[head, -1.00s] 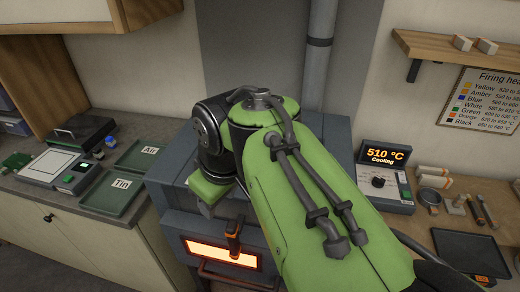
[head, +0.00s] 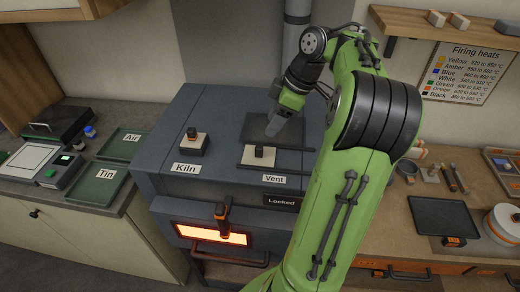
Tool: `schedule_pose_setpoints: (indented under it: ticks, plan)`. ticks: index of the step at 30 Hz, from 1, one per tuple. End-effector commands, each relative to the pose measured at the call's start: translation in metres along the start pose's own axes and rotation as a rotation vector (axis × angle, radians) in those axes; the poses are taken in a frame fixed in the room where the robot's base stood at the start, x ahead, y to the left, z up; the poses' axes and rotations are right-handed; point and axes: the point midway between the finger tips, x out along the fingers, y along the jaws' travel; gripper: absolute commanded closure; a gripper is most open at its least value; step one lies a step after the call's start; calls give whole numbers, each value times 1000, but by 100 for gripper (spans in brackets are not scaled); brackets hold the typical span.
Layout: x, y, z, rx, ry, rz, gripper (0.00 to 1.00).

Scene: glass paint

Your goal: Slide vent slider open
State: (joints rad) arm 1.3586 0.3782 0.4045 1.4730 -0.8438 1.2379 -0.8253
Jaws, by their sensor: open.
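The vent slider (head: 259,153) is a small pale block with a black knob, on dark rails on top of the blue-grey kiln, behind the "Vent" label (head: 274,178). A dark flat panel (head: 258,127) lies just behind it; whether this is an opening or a cover I cannot tell. My gripper (head: 273,129) is open and empty, pointing down over the dark panel, behind and slightly right of the knob and apart from it. Its fingers show only as a blurred grey shape. My arm hides the right end of the rails.
A similar knob block (head: 193,142) sits left, by the "Kiln" label. Trays (head: 101,184) stand left; a workbench (head: 395,240) is right. The kiln top between the knobs is clear.

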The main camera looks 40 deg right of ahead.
Motion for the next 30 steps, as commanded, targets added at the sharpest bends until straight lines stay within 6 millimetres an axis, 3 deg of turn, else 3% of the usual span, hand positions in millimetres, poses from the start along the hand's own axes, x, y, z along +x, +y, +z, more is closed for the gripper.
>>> schedule_pose_setpoints:
  ticks: [1,9,14,22,30]
  plan:
    - [25,-1,4,-1,-1,-3,51]
    - [84,-1,3,1,-1,-2,51]
    - [98,0,2,2,0,0,51]
    - [99,0,2,3,-1,1,51]
    - [98,0,2,3,-1,1,92]
